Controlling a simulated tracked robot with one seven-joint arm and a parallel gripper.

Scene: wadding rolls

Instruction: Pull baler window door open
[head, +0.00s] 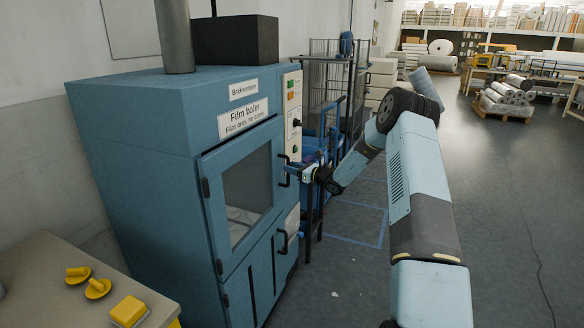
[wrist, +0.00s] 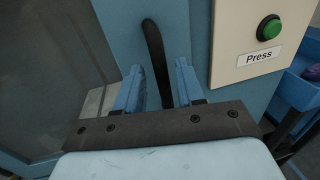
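The blue film baler (head: 160,130) stands at the left in the head view. Its window door (head: 243,192) looks shut, with hinges on its left edge and a black upright handle (head: 284,170) on its right edge. My gripper (head: 295,172) is at this handle, reaching in from the right. In the wrist view the handle (wrist: 156,55) stands between the two blue fingers of my gripper (wrist: 158,85). The fingers are apart, with a visible gap on each side of the handle. The dark window pane (wrist: 40,75) is at the left.
A control panel (head: 292,115) with buttons is right of the door; its green Press button (wrist: 269,28) is close to my gripper. A lower door handle (head: 283,241) is below. A table (head: 60,280) with yellow items is at front left.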

